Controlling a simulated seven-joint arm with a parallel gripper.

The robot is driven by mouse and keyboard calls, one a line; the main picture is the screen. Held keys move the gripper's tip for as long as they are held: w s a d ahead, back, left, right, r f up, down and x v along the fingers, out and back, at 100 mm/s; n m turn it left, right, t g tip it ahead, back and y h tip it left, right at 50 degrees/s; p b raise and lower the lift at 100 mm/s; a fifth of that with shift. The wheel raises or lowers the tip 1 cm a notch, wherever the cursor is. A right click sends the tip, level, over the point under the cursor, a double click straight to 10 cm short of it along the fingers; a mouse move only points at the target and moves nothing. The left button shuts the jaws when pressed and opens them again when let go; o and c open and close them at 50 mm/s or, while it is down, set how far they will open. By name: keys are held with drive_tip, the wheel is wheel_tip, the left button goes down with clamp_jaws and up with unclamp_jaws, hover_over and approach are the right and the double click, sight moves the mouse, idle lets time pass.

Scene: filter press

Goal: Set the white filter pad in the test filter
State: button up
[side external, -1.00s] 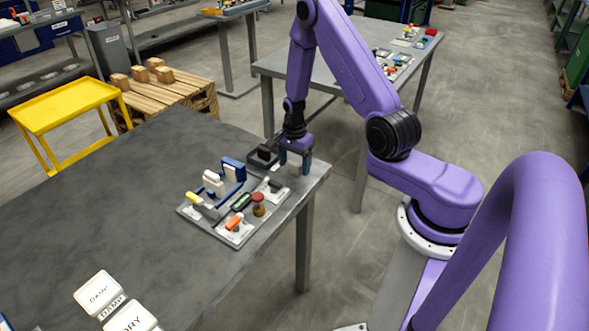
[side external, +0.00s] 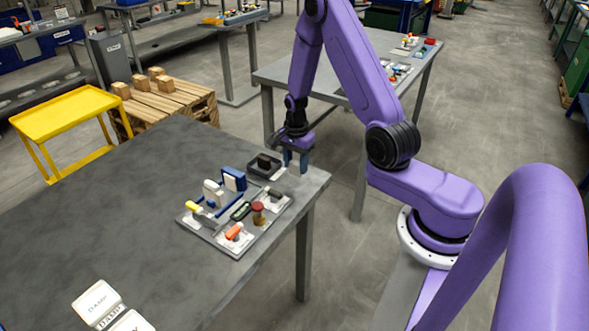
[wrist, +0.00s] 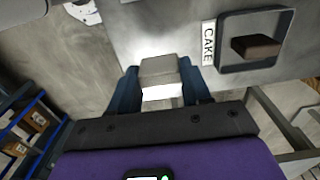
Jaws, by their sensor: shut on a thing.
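My gripper (side external: 296,163) is above the far right edge of the grey table, right of the cake tray. In the wrist view its two blue fingers are shut on a pale block, which I take to be the white filter pad (wrist: 161,77). Its upper face looks grey and its near face bright white. In the side view the fingers mostly hide it. A small assembly of upright white and blue plates (side external: 212,192) stands on the grey board. I cannot tell for sure whether it is the test filter.
A tray labelled CAKE (wrist: 255,62) holds a dark brown block (wrist: 256,47). The grey board (side external: 262,229) also carries a red-topped post (side external: 258,212) and an orange piece (side external: 234,232). A box marked DAMP (side external: 97,300) is at the front. The table's left part is clear.

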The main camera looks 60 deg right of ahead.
drive_tip(key=s+a+r, duration=0.4)
drive_tip(key=s+r, duration=0.5)
drive_tip(key=s, duration=0.3)
drive_tip(key=shift+s+a, duration=0.15)
drive_tip(key=shift+s, duration=0.1)
